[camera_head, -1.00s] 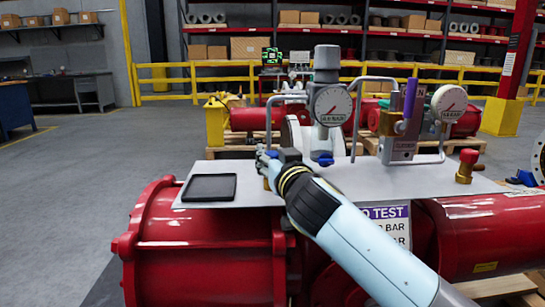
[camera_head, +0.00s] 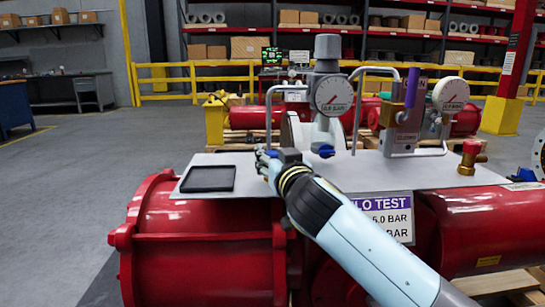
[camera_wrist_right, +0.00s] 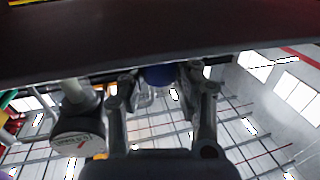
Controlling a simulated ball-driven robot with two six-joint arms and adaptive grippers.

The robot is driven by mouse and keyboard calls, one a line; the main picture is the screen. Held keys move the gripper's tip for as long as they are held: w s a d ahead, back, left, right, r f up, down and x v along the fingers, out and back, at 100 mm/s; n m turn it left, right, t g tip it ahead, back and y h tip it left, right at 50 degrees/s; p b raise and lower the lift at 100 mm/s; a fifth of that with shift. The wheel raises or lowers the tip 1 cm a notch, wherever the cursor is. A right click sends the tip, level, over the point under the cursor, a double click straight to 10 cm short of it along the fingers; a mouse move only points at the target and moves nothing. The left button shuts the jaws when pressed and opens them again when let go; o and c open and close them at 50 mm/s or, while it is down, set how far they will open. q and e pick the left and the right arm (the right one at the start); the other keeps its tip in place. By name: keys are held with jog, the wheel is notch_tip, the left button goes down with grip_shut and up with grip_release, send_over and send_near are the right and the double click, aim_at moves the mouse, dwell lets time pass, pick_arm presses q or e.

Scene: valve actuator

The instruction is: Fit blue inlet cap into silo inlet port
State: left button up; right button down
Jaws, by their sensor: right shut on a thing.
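My right gripper (camera_head: 267,158) is over the grey plate (camera_head: 350,172), just right of the black tray, with its arm coming in from the lower right. In the right wrist view its two fingers (camera_wrist_right: 160,88) are shut on a blue piece, taken to be the blue inlet cap (camera_wrist_right: 160,75). In the head view the fingers mostly hide the cap. Another blue part (camera_head: 327,152) sits at the foot of the grey gauge column (camera_head: 327,60). I cannot make out the silo inlet port. My left gripper is not in view.
A black tray (camera_head: 208,178) lies on the plate's left end. Pipes, a gauge (camera_head: 333,96), a purple-handled valve block (camera_head: 404,130) and a red-knobbed brass valve (camera_head: 469,157) stand on the plate. A red cylinder (camera_head: 200,240) lies below.

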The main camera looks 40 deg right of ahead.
jog(key=shift+f, duration=0.2)
jog(key=c, duration=0.9)
grip_release()
jog(key=v, duration=0.8)
